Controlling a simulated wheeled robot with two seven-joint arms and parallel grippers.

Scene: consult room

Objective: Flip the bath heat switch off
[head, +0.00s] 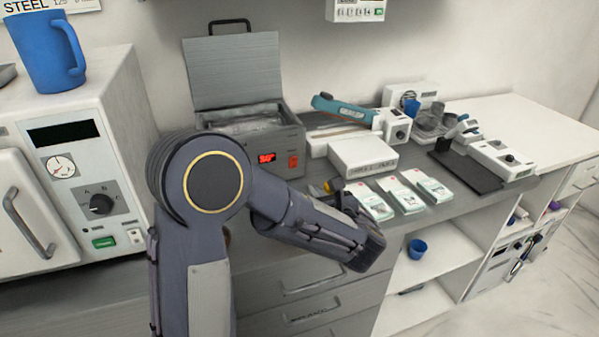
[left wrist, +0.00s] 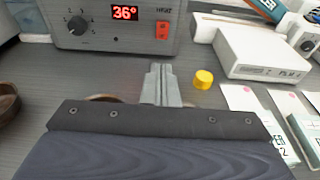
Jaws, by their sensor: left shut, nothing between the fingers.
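The bath (head: 250,140) is a grey metal box with its lid raised, on the counter behind my left arm. Its front has a lit red display (left wrist: 124,13) reading 36°, a black knob (left wrist: 77,25) and a red heat switch (left wrist: 162,30) labelled HEAT. The switch also shows in the head view (head: 293,162). My left gripper (left wrist: 161,72) is shut and empty. Its fingertips point at the bath's front, just below the switch in the left wrist view, apparently short of it. My right gripper is not in view.
A yellow cap (left wrist: 203,79) lies right of my left fingers. A white box (head: 363,157) and several packets (head: 406,195) are farther right. A white cabinet device (head: 70,160) with a blue mug (head: 47,50) on top stands left.

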